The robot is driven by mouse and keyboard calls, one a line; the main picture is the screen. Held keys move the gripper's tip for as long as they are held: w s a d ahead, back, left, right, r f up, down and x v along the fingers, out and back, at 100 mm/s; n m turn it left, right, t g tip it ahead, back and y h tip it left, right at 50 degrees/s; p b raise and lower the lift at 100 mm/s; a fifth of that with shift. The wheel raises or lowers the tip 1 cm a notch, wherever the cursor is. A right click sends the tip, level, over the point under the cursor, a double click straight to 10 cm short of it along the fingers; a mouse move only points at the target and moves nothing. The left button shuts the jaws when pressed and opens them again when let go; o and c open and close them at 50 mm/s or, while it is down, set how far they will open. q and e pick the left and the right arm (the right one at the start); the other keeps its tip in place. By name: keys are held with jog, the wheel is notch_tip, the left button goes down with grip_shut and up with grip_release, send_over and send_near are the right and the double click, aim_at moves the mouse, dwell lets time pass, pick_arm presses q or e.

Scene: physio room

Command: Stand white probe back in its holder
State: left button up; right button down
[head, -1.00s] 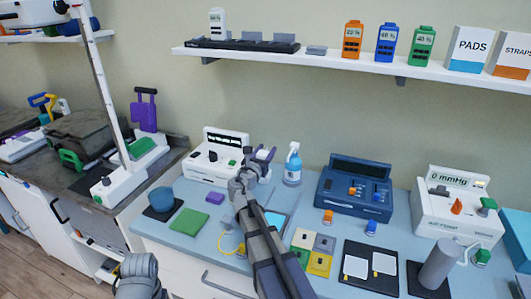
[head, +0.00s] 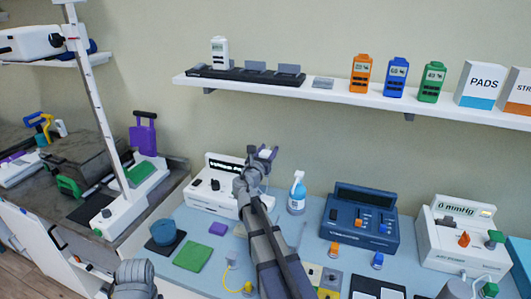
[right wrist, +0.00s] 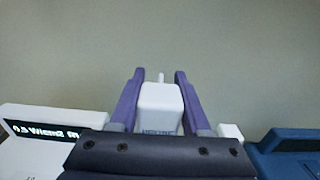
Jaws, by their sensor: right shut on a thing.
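My right gripper (head: 264,154) is shut on a white probe (right wrist: 161,105), a blocky white piece with a small nub on top. It is held upright between the two purple fingers in the right wrist view. In the head view the gripper is in front of the right end of the white device (head: 209,201), which has a dark display; the device also shows in the right wrist view (right wrist: 35,150). My arm hides part of the device's right side, and I cannot make out the probe's holder. My left gripper's fingers are not in view.
A wall shelf (head: 310,94) with a white handset, colored units and boxes runs above. A green pad (head: 192,254) lies on the table at front left.

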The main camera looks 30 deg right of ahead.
notch_tip(320, 180, down, 8)
jog(key=b, duration=0.7)
jog(key=shift+d, duration=0.2)
jog(key=shift+f, duration=0.1)
notch_tip(320, 180, down, 6)
jog(key=b, duration=0.6)
jog(key=shift+f+b, duration=0.15)
jog(key=shift+b, duration=0.15)
jog(key=shift+f+b, duration=0.4)
dwell(0.8)
dwell(0.3)
jog(key=shift+c, duration=1.4)
grip_release()
jog(key=shift+v, duration=3.95)
